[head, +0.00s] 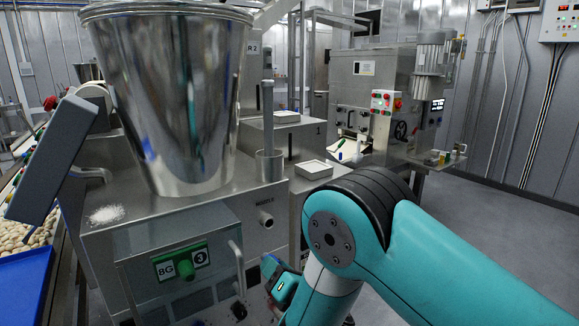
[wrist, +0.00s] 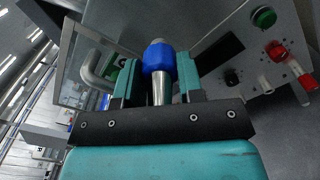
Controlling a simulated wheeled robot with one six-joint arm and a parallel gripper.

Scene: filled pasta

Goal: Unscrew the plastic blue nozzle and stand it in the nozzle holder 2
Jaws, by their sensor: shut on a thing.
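The blue nozzle (wrist: 159,58) shows in the wrist view as a blue collar with a bare metal tube (wrist: 160,91) running back toward my palm. My gripper (wrist: 157,76) is shut on it, with a teal finger on each side. The collar's far end is close to the grey machine face; I cannot tell if it is still joined to it. In the head view my gripper (head: 283,287) is low beside the machine's front, partly hidden by my arm, and the nozzle cannot be made out. I cannot identify nozzle holder 2 for certain in either view.
A steel hopper (head: 180,100) stands on the machine marked 3. White trays (head: 315,169) sit on stands behind it. Farther right, a shelf (head: 436,158) carries small coloured items beside another machine. Red and green knobs (wrist: 264,17) stick out near my gripper. The floor (head: 500,215) at right is clear.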

